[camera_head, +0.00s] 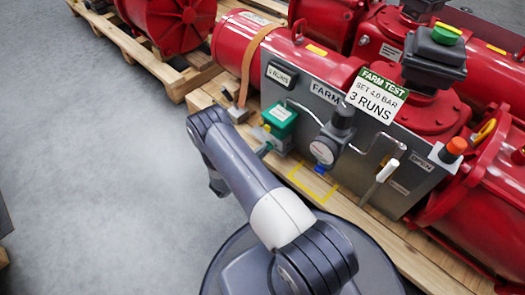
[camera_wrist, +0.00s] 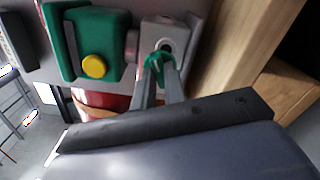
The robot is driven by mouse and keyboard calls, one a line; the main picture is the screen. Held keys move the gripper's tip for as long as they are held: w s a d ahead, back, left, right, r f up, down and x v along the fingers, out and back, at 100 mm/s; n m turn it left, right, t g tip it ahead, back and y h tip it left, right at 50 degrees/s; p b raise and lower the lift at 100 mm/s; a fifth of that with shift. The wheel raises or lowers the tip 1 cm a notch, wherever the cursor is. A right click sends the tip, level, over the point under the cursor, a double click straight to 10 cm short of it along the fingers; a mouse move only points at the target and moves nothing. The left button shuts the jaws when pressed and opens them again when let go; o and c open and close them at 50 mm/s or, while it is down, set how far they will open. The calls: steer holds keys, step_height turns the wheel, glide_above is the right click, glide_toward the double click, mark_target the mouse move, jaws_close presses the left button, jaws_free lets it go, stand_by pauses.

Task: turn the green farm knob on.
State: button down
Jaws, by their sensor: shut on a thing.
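The green farm knob (camera_wrist: 158,63) shows in the wrist view on a light grey block with a round port (camera_wrist: 164,44). My gripper (camera_wrist: 161,72) reaches up to it, with its two grey fingers closed around the knob from both sides. The fingers hide part of the knob, and I cannot tell its exact angle. In the head view my arm's forearm covers most of my gripper, and a small green-grey part (camera_head: 264,149) shows just beyond the arm, below the green box.
A green box (camera_wrist: 66,42) with a yellow button (camera_wrist: 94,66) sits beside the knob, also in the head view (camera_head: 281,115). The grey FARM panel (camera_head: 310,100) carries a gauge (camera_head: 323,152) and a white-handled lever (camera_head: 381,180). Wooden pallet boards (camera_head: 345,205) lie below. Open floor (camera_head: 110,170) is at left.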

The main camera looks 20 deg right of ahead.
steer(key=n, duration=1.2)
stand_by(0.5)
steer(key=c, duration=1.5)
jaws_free()
steer(key=shift+o, duration=0.2)
steer(key=p+v, duration=0.3)
steer(key=v, duration=0.7)
steer(key=shift+s+a, duration=0.15)
steer(key=shift+a, duration=0.2)
steer(key=shift+d+f, duration=0.1)
